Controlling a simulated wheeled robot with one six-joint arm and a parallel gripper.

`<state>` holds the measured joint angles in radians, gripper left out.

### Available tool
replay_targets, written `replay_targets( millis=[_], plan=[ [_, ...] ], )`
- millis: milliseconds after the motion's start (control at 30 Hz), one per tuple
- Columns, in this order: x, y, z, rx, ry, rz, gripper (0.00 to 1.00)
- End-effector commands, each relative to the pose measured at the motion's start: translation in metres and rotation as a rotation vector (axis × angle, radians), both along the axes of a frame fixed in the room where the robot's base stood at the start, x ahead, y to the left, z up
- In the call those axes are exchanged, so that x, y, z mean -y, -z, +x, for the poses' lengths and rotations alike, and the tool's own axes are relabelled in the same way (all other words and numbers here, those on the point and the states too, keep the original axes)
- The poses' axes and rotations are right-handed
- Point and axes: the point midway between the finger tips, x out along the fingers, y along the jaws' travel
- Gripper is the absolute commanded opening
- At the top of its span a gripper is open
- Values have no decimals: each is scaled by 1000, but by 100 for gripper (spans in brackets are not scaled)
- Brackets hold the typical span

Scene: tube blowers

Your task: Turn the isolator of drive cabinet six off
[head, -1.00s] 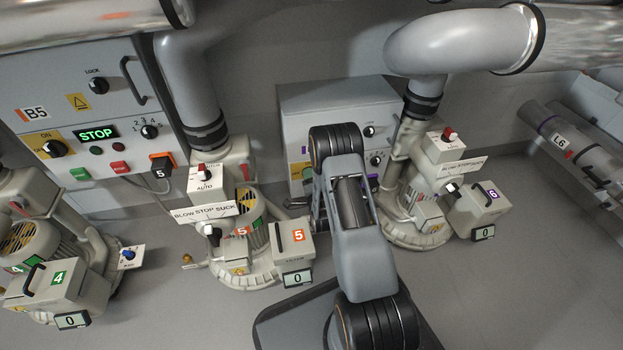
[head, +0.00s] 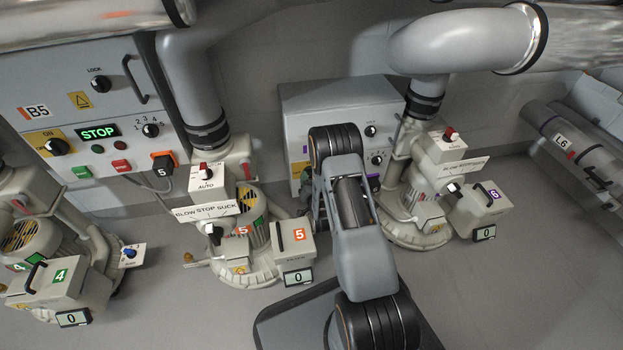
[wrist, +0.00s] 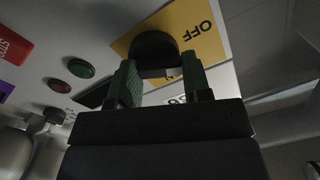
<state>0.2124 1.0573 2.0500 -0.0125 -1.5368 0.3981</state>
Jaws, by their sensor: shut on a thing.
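The isolator is a black round knob (wrist: 155,48) on a yellow plate (wrist: 208,34) in the wrist view, with OFF printed to the right of the knob. My gripper (wrist: 160,72) has its two green fingers on either side of the knob, shut on it. The knob's pointer and the ON mark are not clear to see. In the head view drive cabinet six (head: 335,98) stands behind my arm, which hides my gripper and most of the cabinet's front. Only a sliver of the yellow plate (head: 297,170) shows there.
In the head view blower 5 (head: 262,262) stands left of my arm and blower 6 (head: 415,232) right. Cabinet B5 (head: 60,75) is at far left.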

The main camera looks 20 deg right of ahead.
Motion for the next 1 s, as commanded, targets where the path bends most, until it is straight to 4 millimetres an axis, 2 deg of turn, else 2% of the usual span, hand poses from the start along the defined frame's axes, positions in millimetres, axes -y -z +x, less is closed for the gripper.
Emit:
replay_targets(
  millis=[333,900,933,1000],
  plan=[
    [0,1,0,-27,1,-124,21],
    [0,1,0,-31,1,-147,21],
    [0,1,0,-31,1,-147,47],
    [0,1,0,-31,1,-147,54]
  ],
)
